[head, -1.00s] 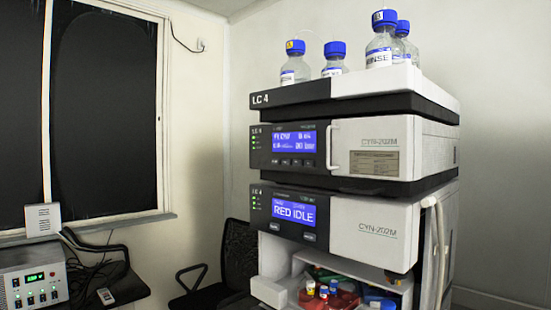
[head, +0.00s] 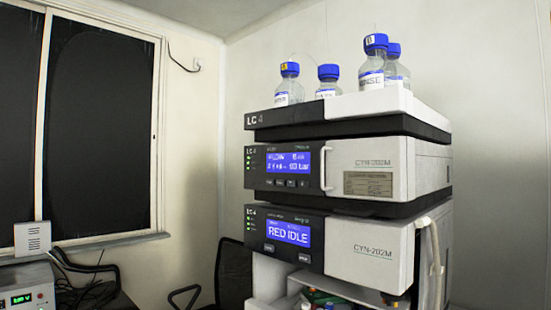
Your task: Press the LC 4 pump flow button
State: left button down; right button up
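The LC 4 stack stands right of centre in the head view. Its top tray (head: 345,127) carries the LC 4 label. Below it is an upper module (head: 400,168) marked CYN-202M, with a lit blue screen (head: 289,163), a row of small dark buttons (head: 288,183) under the screen and a white vertical handle. The lower module (head: 370,251) has a blue screen (head: 289,233) reading RED IDLE and two buttons (head: 287,253) below it. The button labels are too small to read, so I cannot tell which is pump flow. Neither of my grippers is in view.
Several blue-capped bottles (head: 373,65) stand on top of the stack. White tubing (head: 435,262) hangs at its right side. A black chair (head: 233,272) stands behind at left. A control box (head: 26,290) and cables are at the lower left. Dark windows (head: 98,120) fill the left wall.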

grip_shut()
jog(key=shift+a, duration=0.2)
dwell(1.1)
